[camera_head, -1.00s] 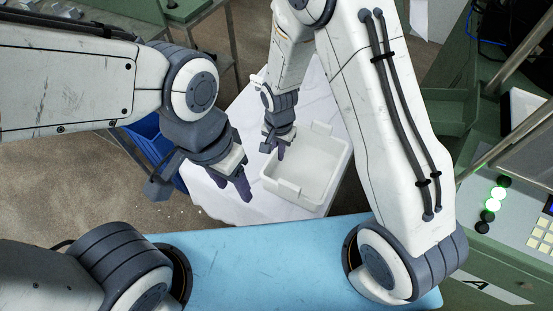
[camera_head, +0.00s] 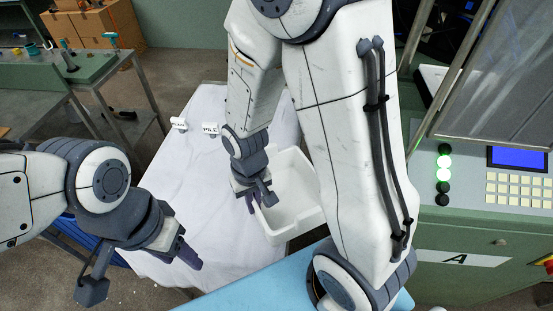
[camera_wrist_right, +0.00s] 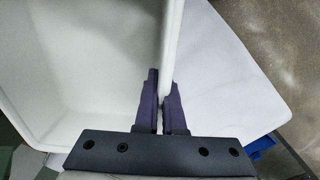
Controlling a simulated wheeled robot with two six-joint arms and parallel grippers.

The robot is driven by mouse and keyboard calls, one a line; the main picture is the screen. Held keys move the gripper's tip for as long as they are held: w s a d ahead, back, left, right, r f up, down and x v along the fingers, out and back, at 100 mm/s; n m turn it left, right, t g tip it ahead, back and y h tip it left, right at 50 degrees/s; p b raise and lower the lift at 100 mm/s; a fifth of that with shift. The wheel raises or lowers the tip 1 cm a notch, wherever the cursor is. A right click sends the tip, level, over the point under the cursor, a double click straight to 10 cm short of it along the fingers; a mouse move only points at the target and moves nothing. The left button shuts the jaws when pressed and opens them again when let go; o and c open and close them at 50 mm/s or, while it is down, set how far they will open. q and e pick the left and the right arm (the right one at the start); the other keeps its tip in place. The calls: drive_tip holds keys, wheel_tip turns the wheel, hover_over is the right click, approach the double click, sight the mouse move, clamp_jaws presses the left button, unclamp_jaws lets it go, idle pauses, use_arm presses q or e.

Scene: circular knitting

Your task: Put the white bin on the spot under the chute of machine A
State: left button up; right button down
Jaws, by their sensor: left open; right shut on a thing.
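The white bin (camera_head: 297,208) is an open, empty tub over the right part of the white-covered table in the head view. I cannot tell whether it rests on the cloth or is lifted. My right gripper (camera_head: 258,200) is shut on the bin's left wall; in the right wrist view the bin wall (camera_wrist_right: 172,45) stands between its two dark fingers (camera_wrist_right: 160,112). My left gripper (camera_head: 188,254) is open and empty, left of the bin over the table's front. Machine A (camera_head: 430,225), green with an "A" label, stands at the right. Its chute and the spot are not clearly visible.
The white-covered table (camera_head: 190,185) is mostly clear, with small signs, one reading "PILE" (camera_head: 211,128), at its far left. A green workbench (camera_head: 60,80) and cardboard boxes (camera_head: 105,25) stand behind. A blue bin (camera_head: 75,232) is partly hidden at the left.

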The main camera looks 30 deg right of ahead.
drive_tip(key=shift+s+a+f+n+b, duration=0.15)
drive_tip(key=shift+f+n+b, duration=0.15)
drive_tip(key=shift+f+n, duration=0.5)
drive_tip(key=shift+n, duration=0.1)
drive_tip(key=w+d+p, duration=0.1)
drive_tip(key=w+d, duration=0.2)
drive_tip(key=w, duration=0.2)
drive_tip(key=w+d+p, duration=0.1)
drive_tip(key=w+d, duration=0.2)
drive_tip(key=w, duration=0.2)
drive_tip(key=w+d+p, duration=0.1)
drive_tip(key=w+d, duration=0.3)
drive_tip(key=w, duration=0.1)
drive_tip(key=shift+p, duration=0.4)
wheel_tip(320, 180, down, 3)
drive_tip(key=shift+f+p, duration=0.15)
drive_tip(key=shift+p, duration=0.3)
use_arm(q)
wheel_tip(320, 180, up, 3)
drive_tip(key=shift+f, duration=0.1)
use_arm(e)
drive_tip(key=shift+f, duration=0.2)
drive_tip(key=c, duration=1.3)
unclamp_jaws()
drive_tip(key=shift+o, duration=1.4)
